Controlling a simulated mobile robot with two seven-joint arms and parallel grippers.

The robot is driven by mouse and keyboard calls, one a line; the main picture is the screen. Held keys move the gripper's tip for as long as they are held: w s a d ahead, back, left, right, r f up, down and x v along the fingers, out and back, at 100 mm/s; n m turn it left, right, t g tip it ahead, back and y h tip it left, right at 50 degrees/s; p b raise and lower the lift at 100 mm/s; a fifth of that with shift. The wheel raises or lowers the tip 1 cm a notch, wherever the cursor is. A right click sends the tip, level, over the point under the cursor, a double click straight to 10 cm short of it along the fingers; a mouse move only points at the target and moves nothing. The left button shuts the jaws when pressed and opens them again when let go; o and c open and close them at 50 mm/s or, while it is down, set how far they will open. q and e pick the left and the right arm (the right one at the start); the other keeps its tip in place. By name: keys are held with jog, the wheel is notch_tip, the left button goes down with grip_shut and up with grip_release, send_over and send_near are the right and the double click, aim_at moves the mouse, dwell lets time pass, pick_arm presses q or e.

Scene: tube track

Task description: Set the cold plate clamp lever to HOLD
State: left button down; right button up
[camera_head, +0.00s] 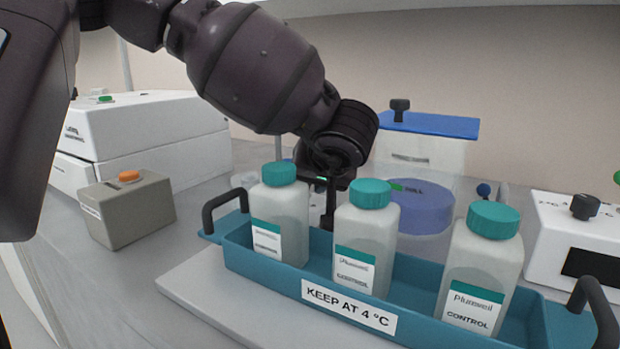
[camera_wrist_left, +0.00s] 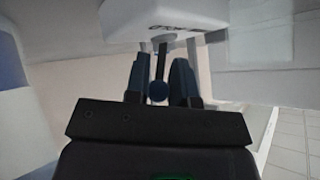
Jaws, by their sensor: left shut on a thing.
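In the left wrist view a dark lever rod with a blue ball knob (camera_wrist_left: 158,91) hangs from a white housing (camera_wrist_left: 165,15) with dark lettering too small to read. My left gripper (camera_wrist_left: 162,66) has one finger on each side of the lever and is shut on it. In the head view my left gripper (camera_head: 328,200) points down behind the teal tray (camera_head: 235,245); bottles partly hide its fingers. The lever it holds is hidden there. I cannot tell the lever's setting. My right gripper is not in view.
The tray, labelled KEEP AT 4 °C, holds three teal-capped bottles (camera_head: 365,235) close in front of my left gripper. A blue round part (camera_head: 425,210) and a blue-topped white box (camera_head: 430,150) stand behind. A grey box with an orange button (camera_head: 125,210) stands left.

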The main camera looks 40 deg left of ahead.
pick_arm(q)
jog(key=shift+f+y, duration=0.1)
jog(key=shift+y, duration=0.2)
jog(key=c, duration=1.1)
grip_release()
